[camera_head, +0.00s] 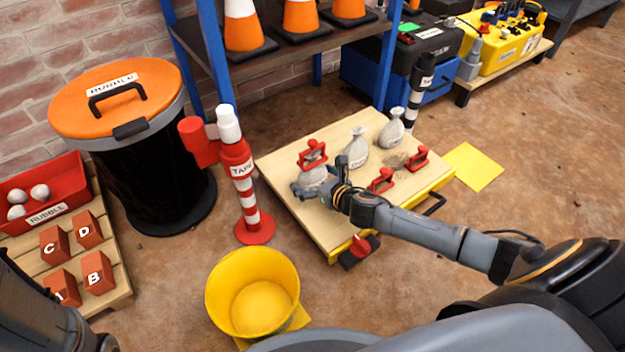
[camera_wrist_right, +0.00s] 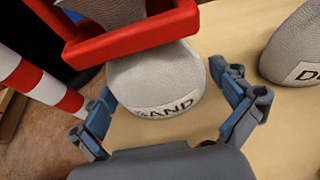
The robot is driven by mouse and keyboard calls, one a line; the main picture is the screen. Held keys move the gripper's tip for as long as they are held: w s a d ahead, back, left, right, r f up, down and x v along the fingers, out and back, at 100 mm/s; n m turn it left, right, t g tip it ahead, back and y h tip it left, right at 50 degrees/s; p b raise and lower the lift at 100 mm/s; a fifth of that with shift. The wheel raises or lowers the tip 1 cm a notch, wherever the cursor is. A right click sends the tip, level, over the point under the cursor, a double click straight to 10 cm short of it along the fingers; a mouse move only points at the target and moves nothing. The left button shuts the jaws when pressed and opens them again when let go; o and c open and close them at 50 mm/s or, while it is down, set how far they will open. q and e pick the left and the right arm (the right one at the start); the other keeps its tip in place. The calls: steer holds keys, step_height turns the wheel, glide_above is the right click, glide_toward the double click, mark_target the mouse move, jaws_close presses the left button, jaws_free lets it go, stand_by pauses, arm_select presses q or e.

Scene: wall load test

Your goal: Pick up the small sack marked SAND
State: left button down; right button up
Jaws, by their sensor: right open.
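The small pale grey sack marked SAND (camera_wrist_right: 160,78) stands upright between the fingers of my right gripper (camera_wrist_right: 167,92) in the right wrist view. The fingers are spread, one on each side of the sack, with gaps showing. A red frame-like piece (camera_wrist_right: 130,35) sits around the sack's upper part, hiding some of its neck. In the head view the sack (camera_head: 312,177) is on the wooden board (camera_head: 290,150), partly hidden by my right gripper (camera_head: 320,190). Only part of my left arm shows at bottom left; its gripper is out of view.
Two more grey sacks (camera_head: 356,150) (camera_head: 392,128) stand to the right on the board, with red handled pieces (camera_head: 381,181) (camera_head: 417,159) near them. A red and white post (camera_head: 243,180) stands left of the board, and a yellow bucket (camera_head: 252,292) in front.

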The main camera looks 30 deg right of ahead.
steer(key=shift+c, duration=0.2)
steer(key=c, duration=1.5)
steer(key=shift+r, duration=0.15)
steer(key=shift+c, duration=0.7)
